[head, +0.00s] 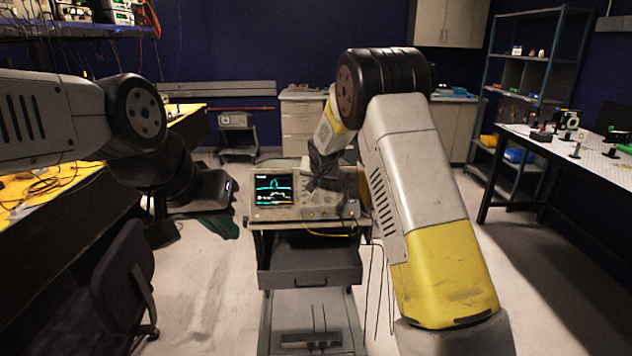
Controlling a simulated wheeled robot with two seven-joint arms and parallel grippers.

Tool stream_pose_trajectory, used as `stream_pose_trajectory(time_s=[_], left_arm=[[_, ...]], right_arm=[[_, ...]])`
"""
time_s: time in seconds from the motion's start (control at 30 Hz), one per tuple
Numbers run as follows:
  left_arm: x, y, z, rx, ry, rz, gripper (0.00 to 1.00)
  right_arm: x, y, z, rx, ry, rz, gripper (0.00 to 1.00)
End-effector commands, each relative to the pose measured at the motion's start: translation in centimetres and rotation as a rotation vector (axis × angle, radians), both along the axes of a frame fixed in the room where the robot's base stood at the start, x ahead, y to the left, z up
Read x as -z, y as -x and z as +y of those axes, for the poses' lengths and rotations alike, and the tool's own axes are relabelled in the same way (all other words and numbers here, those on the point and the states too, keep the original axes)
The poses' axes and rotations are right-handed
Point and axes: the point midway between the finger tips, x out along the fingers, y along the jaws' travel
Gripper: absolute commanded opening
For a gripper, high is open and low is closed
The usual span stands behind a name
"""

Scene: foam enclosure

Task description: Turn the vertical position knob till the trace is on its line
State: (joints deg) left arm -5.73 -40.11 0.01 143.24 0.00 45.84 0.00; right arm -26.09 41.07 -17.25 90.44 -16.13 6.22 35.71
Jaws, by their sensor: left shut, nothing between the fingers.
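The oscilloscope (292,212) stands on a cart in the middle of the head view. Its dark screen (272,189) faces me and shows a cyan-green trace with a raised hump, and fainter marks lower down. The vertical position knob cannot be made out; my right arm covers much of the panel right of the screen. My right gripper (326,176) is dark and in front of that panel; its fingers and any contact are unclear. My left gripper (208,192) is shut and empty, left of the oscilloscope and apart from it.
The cart has an open grey drawer (310,266) below the oscilloscope. A yellow-topped bench (60,190) and a dark chair (125,280) stand at left. A white-topped table (570,150) stands at right.

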Motion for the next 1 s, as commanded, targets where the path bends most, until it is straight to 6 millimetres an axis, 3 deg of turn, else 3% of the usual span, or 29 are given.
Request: stream_pose_trajectory(time_s=[0.37,1.0], left_arm=[[0.00,0.00,0.00,0.000,0.000,0.000,0.00],[0.00,0.00,0.00,0.000,0.000,0.000,0.00]], right_arm=[[-0.01,0.05,0.39,-0.074,0.163,-0.011,0.00],[0.15,0.16,0.88,-0.310,0.694,-0.049,0.00]])
